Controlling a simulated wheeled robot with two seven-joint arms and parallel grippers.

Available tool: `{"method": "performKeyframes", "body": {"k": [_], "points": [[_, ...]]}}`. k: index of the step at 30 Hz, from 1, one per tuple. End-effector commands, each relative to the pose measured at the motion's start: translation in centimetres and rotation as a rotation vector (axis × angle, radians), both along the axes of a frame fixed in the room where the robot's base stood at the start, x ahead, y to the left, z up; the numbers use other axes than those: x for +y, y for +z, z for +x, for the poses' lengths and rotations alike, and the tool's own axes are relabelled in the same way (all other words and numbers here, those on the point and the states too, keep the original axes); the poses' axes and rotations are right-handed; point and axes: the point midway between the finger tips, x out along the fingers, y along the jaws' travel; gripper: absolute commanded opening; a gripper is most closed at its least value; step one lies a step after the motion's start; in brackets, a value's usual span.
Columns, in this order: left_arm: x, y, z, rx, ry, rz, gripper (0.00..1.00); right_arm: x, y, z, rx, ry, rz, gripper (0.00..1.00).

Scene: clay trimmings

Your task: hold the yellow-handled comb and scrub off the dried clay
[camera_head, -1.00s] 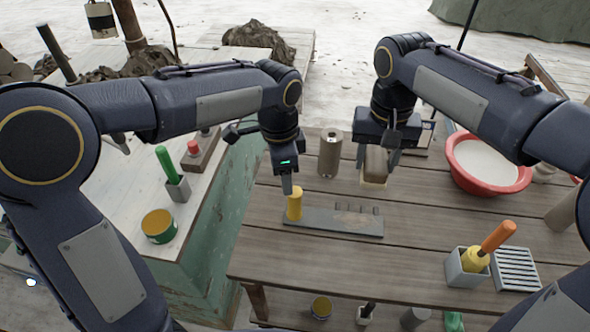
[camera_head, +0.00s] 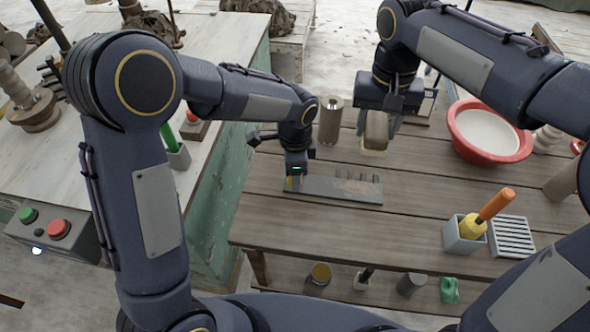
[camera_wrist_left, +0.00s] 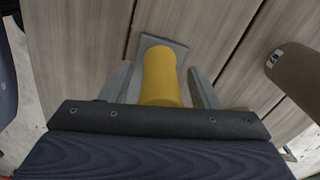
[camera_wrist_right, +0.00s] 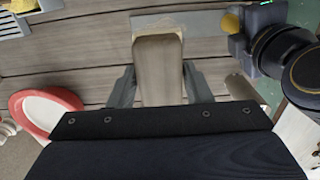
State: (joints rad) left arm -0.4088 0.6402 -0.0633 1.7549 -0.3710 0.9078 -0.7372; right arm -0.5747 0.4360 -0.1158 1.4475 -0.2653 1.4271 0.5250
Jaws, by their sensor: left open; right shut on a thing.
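The comb (camera_head: 325,190) is a flat grey plate lying on the plank table, with short teeth along its far edge and a faint brownish patch at its right part. Its yellow handle (camera_wrist_left: 160,78) stands between the open fingers of my left gripper (camera_head: 294,184) in the left wrist view; a gap shows on each side. In the head view the gripper mostly hides the handle. My right gripper (camera_head: 379,127) is shut on a brown block-shaped brush (camera_head: 375,132) with a pale underside, held above the table behind the comb. The brush also shows in the right wrist view (camera_wrist_right: 158,75).
A brown cylinder (camera_head: 331,120) stands behind the comb. A red basin (camera_head: 489,132) of pale liquid is at the back right. A grey holder (camera_head: 463,238) with an orange-handled tool and a slatted tray (camera_head: 511,238) stand at the right. The table front is clear.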

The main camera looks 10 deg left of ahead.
Motion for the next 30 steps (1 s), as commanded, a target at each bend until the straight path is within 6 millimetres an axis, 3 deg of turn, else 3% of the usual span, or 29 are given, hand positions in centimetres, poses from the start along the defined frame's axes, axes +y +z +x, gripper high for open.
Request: {"method": "performKeyframes", "body": {"k": [11,24,30], "points": [[0.03,-0.6,0.0,0.0,0.001,0.0,0.56,0.0,0.02,0.0,0.0,0.0,0.0,0.27],[0.02,-0.57,0.01,0.0,0.001,0.0,0.0,0.0,0.02,0.0,0.0,0.0,0.0,0.27],[0.01,-0.56,0.01,0.0,0.001,0.0,0.0,0.0,0.02,0.0,0.0,0.0,0.0,0.27]]}}
